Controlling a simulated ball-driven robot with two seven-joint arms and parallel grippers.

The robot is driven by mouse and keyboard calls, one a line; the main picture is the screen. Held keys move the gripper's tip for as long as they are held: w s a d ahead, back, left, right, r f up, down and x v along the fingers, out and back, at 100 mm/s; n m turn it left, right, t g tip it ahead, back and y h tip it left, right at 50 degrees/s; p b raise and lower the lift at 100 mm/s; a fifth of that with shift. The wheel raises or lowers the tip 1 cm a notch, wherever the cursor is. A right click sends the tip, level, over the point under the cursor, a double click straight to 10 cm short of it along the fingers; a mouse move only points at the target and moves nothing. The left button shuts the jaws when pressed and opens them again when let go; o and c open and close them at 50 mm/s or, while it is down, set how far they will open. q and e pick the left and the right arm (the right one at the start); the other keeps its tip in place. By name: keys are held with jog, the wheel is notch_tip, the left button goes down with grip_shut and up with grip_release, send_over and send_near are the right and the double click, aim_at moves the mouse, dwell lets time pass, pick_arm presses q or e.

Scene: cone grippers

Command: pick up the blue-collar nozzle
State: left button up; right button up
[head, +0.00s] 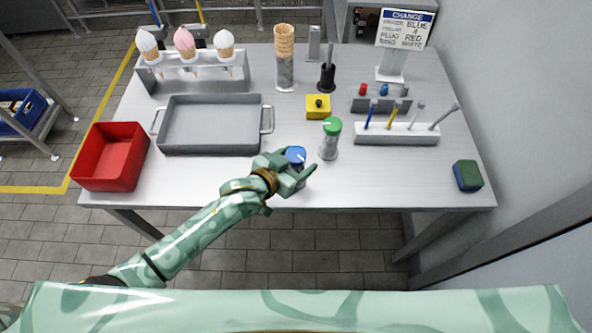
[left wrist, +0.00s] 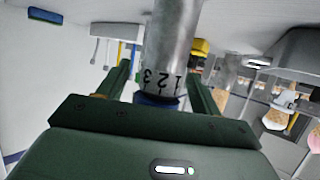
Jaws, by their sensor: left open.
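The blue-collar nozzle (head: 295,154) stands upright near the table's front edge, its blue top showing in the head view. In the left wrist view it is a grey metal cylinder (left wrist: 172,40) with the numbers 1, 2, 3 and a blue band close to the palm. My left gripper (head: 288,167) is at the nozzle. In the left wrist view its open fingers (left wrist: 157,72) stand either side of the cylinder, with a gap visible on the left. The hand hides the nozzle's lower part in the head view. My right gripper is out of view.
A green-topped cylinder (head: 330,140) stands close to the right. A grey tray (head: 210,148) and red bin (head: 110,158) lie left. A yellow block (head: 318,107), white rack (head: 397,138) and sponge (head: 467,176) are behind or right.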

pick_arm(q)
jog(key=shift+r, duration=0.1)
jog(key=c, duration=1.2)
jog(key=shift+r, duration=0.1)
